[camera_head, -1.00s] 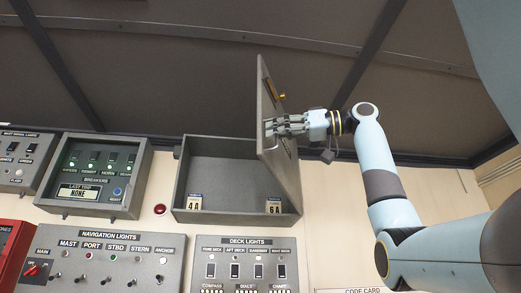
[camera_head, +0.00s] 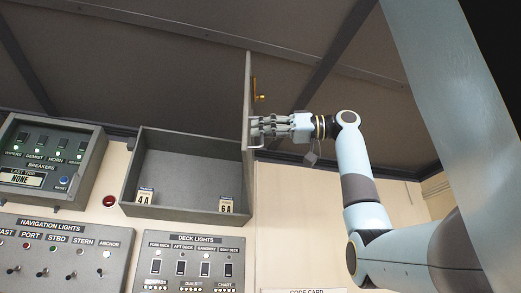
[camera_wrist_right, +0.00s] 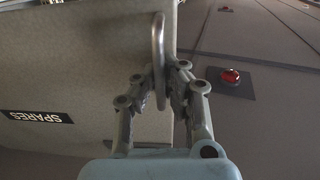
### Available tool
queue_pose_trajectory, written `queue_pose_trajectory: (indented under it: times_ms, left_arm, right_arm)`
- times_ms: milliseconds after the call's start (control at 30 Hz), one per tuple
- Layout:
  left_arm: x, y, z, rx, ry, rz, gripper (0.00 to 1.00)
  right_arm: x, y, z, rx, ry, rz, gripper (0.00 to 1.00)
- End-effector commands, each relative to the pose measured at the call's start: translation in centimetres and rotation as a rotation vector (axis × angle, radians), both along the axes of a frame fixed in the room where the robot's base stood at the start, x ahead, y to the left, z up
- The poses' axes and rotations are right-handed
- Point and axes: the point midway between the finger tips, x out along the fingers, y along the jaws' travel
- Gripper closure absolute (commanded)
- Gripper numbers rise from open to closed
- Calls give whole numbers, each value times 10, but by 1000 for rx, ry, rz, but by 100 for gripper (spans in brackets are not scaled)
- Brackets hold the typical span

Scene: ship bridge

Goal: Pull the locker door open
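The grey locker (camera_head: 128,190) is on the wall at the middle of the head view, its inside showing. Its door (camera_head: 247,85) stands out from the right side, almost edge-on to me. My right gripper (camera_head: 262,127) is at the door's outer face, on the handle. In the right wrist view the metal bar handle (camera_wrist_right: 158,45) passes between the fingers of the right gripper (camera_wrist_right: 160,82), which are closed around it. The door face (camera_wrist_right: 75,60) there has a SPARES label. My left gripper is out of view.
Two tags, 4A (camera_head: 145,197) and 6A (camera_head: 227,205), are at the locker's front edge. A breaker box (camera_head: 90,165) is at left; navigation lights (camera_head: 60,255) and deck lights panels (camera_head: 192,265) are below.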

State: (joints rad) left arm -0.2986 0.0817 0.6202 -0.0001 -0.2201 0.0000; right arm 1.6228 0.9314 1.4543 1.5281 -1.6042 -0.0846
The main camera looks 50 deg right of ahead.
Motion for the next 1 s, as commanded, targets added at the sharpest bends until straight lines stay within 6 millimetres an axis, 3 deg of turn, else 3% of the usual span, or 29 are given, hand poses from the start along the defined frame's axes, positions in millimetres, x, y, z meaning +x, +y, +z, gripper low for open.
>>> queue_pose_trajectory:
  times_ms: [33,200,567,1000]
  left_arm:
    - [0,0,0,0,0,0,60]
    - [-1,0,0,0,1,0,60]
    - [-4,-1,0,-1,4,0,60]
    - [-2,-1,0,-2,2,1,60]
  right_arm:
    - [0,0,0,0,0,0,89]
    - [0,0,0,-1,2,0,68]
    - [-6,-5,-1,-1,2,-3,68]
    - [-80,-56,-1,-1,1,-3,68]
